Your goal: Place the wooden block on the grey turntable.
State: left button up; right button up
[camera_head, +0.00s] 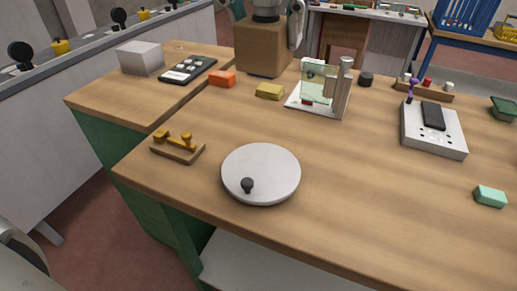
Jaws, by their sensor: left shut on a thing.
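The wooden block (262,52) is a brown, box-shaped piece at the top middle of the head view. My left gripper (267,24) points down from the top edge, with a finger at either side of the block's upper part, and is shut on it. I cannot tell whether the block's bottom touches the table. The grey turntable (262,168) is a pale round disc near the table's front edge, with a dark knob (247,185) on its front part. The rest of its top is bare. The block is well behind it. My right gripper is not in view.
A brass-topped wooden stand (178,149) is left of the turntable. Behind it are orange (222,79) and yellow (269,91) blocks and a glass-holding fixture (335,97). A white device (433,138) and green block (490,196) are at right. Bare wood surrounds the turntable.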

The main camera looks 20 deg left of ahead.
pick_arm(q)
notch_tip(320, 180, down, 16)
jog(key=b, duration=0.5)
jog(key=shift+f, duration=0.1)
notch_tip(320, 180, down, 3)
jog(key=shift+w+r+b, duration=0.1)
jog(key=shift+b, duration=0.65)
jog(key=shift+f, duration=0.3)
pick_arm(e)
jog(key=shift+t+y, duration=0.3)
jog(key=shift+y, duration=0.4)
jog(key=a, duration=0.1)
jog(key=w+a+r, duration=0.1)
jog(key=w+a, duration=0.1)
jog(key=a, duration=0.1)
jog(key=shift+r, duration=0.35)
pick_arm(q)
jog(key=o, duration=0.9)
jog(key=shift+c, duration=0.2)
jog(key=o, duration=0.3)
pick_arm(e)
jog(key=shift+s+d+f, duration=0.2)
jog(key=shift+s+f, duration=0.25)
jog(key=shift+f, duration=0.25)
